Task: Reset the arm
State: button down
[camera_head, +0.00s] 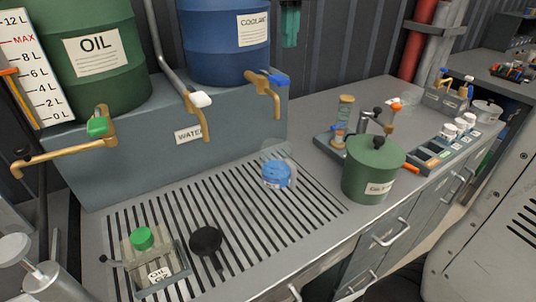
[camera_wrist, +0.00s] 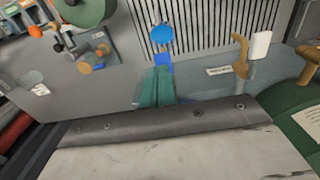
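My gripper (camera_head: 289,40) shows at the top of the head view as teal fingers pointing down, in front of the dark corrugated wall and right of the blue coolant barrel (camera_head: 226,45). In the wrist view the teal fingers (camera_wrist: 158,72) lie close together, with no visible gap and nothing seen between them. The blue tap handle (camera_wrist: 164,61) appears just beyond the fingertips there. In the head view that handle (camera_head: 277,80) is below the gripper and apart from it. The rest of my arm is mostly out of the head view.
The green oil barrel (camera_head: 91,53) stands left. A blue-capped jar (camera_head: 277,175), a green-capped oil container (camera_head: 150,265) and a black round object (camera_head: 206,241) sit on the slotted drain area. A green pot (camera_head: 373,172) and small parts stand to the right. Red pipes (camera_head: 419,40) run up the wall.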

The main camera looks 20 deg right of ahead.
jog(key=shift+w, duration=0.1)
jog(key=s+d+f+m, duration=0.1)
jog(key=s+f, duration=0.7)
jog(key=s, duration=0.4)
jog(key=s+d+f+m+t, duration=0.1)
jog(key=s+f, duration=0.8)
jog(key=s, duration=0.3)
jog(key=shift+s+d, duration=0.15)
jog(key=shift+d, duration=0.15)
jog(key=shift+f, duration=0.1)
dwell(1.2)
